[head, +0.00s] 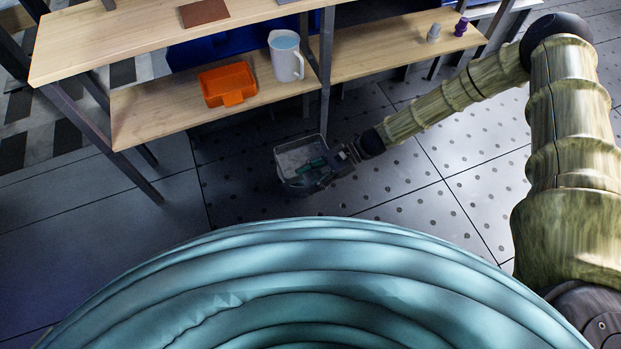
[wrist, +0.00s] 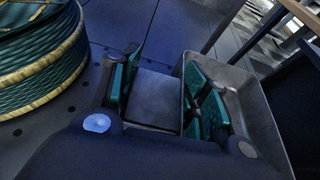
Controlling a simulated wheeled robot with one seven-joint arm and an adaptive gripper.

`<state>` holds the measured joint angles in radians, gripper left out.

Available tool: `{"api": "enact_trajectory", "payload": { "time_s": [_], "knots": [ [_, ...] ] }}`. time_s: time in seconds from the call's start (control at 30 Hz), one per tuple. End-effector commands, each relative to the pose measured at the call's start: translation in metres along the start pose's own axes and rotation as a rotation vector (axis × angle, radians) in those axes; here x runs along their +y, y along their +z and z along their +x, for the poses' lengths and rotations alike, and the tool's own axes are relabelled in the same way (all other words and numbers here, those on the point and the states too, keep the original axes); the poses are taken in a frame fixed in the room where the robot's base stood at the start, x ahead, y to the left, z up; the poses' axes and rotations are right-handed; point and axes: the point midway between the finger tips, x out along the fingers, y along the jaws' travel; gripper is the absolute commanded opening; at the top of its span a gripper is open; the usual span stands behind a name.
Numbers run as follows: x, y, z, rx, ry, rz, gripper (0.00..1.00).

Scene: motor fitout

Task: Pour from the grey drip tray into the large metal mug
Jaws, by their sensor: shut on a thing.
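The grey drip tray (head: 291,160) hangs above the floor in front of the shelves, in the middle of the head view. My gripper (head: 315,173) is shut on its right side. In the wrist view the tray (wrist: 252,98) is at the right, and my gripper (wrist: 165,95) has one teal finger inside it and the other outside, across its wall. What the tray holds cannot be made out. A large pale grey mug (head: 286,62) with a handle stands upright on the lower shelf, above the tray in the picture. Light blue shows inside its rim.
The wooden lower shelf (head: 150,112) also holds an orange container (head: 227,84) left of the mug. An upper shelf (head: 100,45) overhangs at the left. A metal post (head: 326,70) stands right of the mug. A small grey item (head: 433,33) and a purple item (head: 461,27) stand further right.

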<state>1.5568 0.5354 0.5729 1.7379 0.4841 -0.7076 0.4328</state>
Motion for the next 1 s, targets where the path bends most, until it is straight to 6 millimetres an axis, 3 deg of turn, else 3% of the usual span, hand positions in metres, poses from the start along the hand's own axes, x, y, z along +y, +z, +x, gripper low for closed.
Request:
{"api": "enact_trajectory", "payload": {
  "time_s": [0.57, 1.0],
  "knots": [
    [-0.001, 0.043, -0.018, 0.0, 0.0, -0.001, 0.0],
    [-0.001, 0.042, -0.018, -0.001, -0.008, 0.004, 0.0]
  ]
}}
